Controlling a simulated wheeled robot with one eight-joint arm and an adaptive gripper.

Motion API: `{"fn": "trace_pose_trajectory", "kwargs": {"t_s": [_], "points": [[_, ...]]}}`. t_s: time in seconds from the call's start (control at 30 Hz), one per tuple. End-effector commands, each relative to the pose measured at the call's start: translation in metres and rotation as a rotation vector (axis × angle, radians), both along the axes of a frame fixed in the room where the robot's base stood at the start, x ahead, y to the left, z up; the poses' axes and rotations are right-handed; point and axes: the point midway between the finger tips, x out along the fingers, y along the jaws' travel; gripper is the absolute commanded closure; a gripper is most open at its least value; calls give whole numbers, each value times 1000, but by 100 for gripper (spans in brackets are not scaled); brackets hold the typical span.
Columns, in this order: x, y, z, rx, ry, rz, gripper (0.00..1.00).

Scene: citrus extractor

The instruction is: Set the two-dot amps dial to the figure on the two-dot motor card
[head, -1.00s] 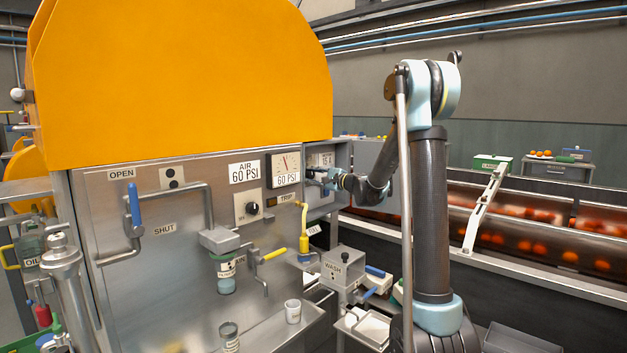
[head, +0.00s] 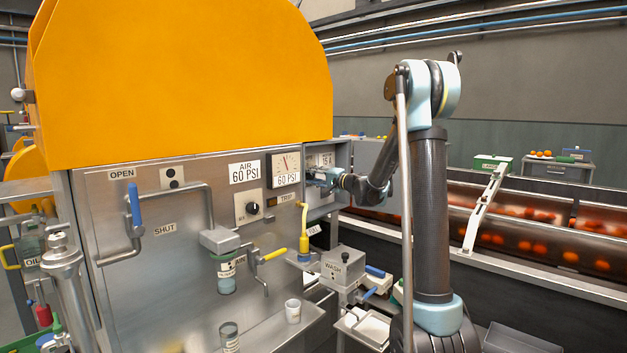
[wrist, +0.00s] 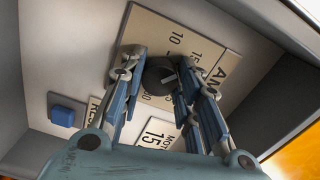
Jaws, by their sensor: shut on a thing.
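The amps dial is a dark round knob (wrist: 158,76) on a cream scale plate (wrist: 150,28) marked AMPS, inside a recessed box. My gripper (wrist: 160,82) has its two blue fingers shut on the knob, one on each side. A short pale pointer line shows on the knob; the fingers hide part of the scale, and I cannot tell which figure it points at. Figures 10 and 15 show on the plate. The motor card (wrist: 158,134) beside the dial reads 15, partly covered. In the head view my gripper (head: 322,176) reaches into the box. I cannot make out dots on the dial or card.
A blue button (wrist: 66,112) is beside the dial, near a partly hidden label. The box's open door (head: 372,160) stands by my arm. On the front panel are an air gauge (head: 286,168), a black selector knob (head: 252,207) and a two-dot plate (head: 172,178).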

Motion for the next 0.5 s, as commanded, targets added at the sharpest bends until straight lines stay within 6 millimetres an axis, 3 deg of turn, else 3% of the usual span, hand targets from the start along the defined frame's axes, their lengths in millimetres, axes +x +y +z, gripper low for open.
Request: {"fn": "trace_pose_trajectory", "kwargs": {"t_s": [0.4, 0.43, 0.5], "points": [[-1, -1, -3, -10, -7, -2, 93], [-1, -1, -3, -10, -7, -2, 67], [-1, -1, -2, -10, -7, -2, 52]]}}
